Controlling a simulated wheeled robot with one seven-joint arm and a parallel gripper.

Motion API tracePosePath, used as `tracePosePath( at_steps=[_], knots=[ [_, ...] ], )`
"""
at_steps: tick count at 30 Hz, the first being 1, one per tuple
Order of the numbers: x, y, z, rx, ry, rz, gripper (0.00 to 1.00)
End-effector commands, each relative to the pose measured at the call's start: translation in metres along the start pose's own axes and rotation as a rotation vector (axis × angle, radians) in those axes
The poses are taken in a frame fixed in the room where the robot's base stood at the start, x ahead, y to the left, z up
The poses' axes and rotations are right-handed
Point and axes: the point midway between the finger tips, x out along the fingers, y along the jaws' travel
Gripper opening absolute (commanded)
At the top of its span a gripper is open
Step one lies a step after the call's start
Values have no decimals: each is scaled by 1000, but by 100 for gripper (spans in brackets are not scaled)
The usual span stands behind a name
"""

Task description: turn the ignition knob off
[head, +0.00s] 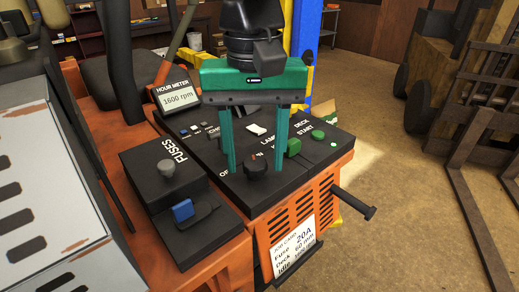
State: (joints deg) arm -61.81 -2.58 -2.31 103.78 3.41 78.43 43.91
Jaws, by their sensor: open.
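The ignition knob (257,169) is a small dark round knob with an orange mark on top, on the front part of the black control panel (218,193). Partly covered lettering reading "OF" and "N" stands beside it. My gripper (256,165) has teal fingers and points down over the panel. Its fingers are apart, one to the left and one to the right of the knob in this view. I cannot tell whether either finger touches it. The fingers and palm hide part of the panel lettering.
A fuse box (165,185) with a grey knob and blue fuse is at left. A black bar (353,202) juts out right.

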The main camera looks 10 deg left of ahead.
Motion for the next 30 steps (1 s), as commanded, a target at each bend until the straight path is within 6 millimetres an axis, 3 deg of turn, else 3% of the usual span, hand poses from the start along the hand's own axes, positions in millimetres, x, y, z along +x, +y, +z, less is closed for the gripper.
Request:
tracePosePath(
  at_steps=[6,12,14,23,30],
  knots=[
    [0,0,0,1,0,0,49],
    [0,1,-1,3,0,0,8],
    [0,8,0,6,1,-1,8],
    [0,3,-2,-37,-1,1,8],
    [0,4,-2,-181,0,1,8]
  ],
)
